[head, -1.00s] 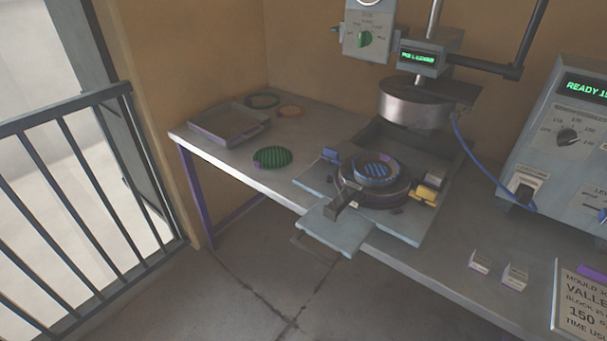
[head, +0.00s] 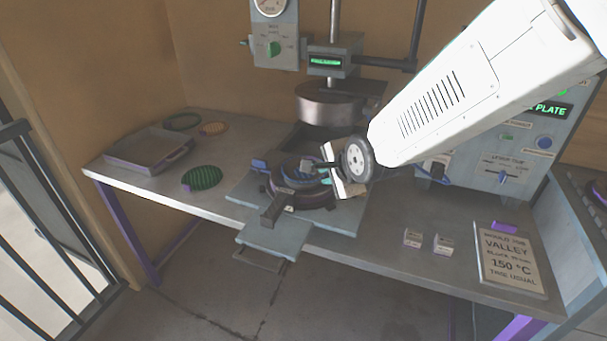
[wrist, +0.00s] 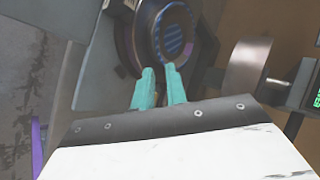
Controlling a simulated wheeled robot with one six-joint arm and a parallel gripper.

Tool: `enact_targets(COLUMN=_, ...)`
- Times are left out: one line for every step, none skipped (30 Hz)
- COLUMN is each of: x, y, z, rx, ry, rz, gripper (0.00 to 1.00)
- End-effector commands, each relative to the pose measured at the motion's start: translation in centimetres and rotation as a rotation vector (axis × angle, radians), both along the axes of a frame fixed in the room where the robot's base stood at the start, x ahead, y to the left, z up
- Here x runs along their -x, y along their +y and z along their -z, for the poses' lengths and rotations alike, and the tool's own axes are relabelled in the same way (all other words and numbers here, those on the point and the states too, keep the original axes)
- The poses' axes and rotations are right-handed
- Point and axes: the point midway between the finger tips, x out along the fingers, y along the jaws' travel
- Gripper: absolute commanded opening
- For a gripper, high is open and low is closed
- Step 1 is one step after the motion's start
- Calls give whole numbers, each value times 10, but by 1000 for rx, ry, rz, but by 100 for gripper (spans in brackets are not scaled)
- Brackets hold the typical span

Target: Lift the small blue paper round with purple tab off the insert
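The small blue paper round (wrist: 174,38) is dark with blue stripes and lies on the dark round insert (wrist: 198,48). In the head view my arm partly covers the round and the dark insert on the press's tray. My gripper (wrist: 160,70) has two teal fingers with a gap between them and nothing in it. In the wrist view the fingertips appear just below the round, apart from it; their height above it cannot be told. In the head view my gripper (head: 322,178) is over the insert's right side.
The silver press head (head: 330,103) hangs behind the insert. A green striped round (head: 201,177) lies on the bench to the left, near a grey tray (head: 150,158). Two small blocks (head: 428,241) and a job sign (head: 508,262) are at the right.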

Motion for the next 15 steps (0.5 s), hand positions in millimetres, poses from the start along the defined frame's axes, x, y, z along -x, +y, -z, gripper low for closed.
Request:
enact_targets(x=-2, y=4, z=4, rx=-11, ry=1, rz=5, gripper=14)
enact_targets(x=-4, y=5, z=5, rx=-16, ry=-1, rz=7, gripper=14)
enact_targets(x=-7, y=7, z=7, rx=-19, ry=-1, rz=10, gripper=14)
enact_targets(x=-9, y=8, z=10, rx=-20, ry=-1, rz=10, gripper=14)
enact_targets(x=-11, y=9, z=12, rx=-20, ry=-1, rz=10, gripper=14)
enact_targets(x=-14, y=10, z=14, rx=-20, ry=-1, rz=10, gripper=14)
enact_targets(x=-16, y=10, z=17, rx=-20, ry=-1, rz=10, gripper=14)
enact_targets(x=-17, y=11, z=18, rx=-20, ry=-1, rz=10, gripper=14)
enact_targets(x=-20, y=12, z=20, rx=-20, ry=-2, rz=10, gripper=14)
enact_targets(x=-21, y=13, z=22, rx=-20, ry=-2, rz=10, gripper=14)
enact_targets(x=-23, y=13, z=24, rx=-20, ry=-1, rz=10, gripper=14)
enact_targets(x=-25, y=14, z=28, rx=-19, ry=1, rz=10, gripper=14)
enact_targets(x=-28, y=15, z=31, rx=-19, ry=1, rz=10, gripper=14)
enact_targets(x=-31, y=16, z=35, rx=-18, ry=1, rz=11, gripper=14)
enact_targets(x=-34, y=18, z=39, rx=-18, ry=1, rz=11, gripper=14)
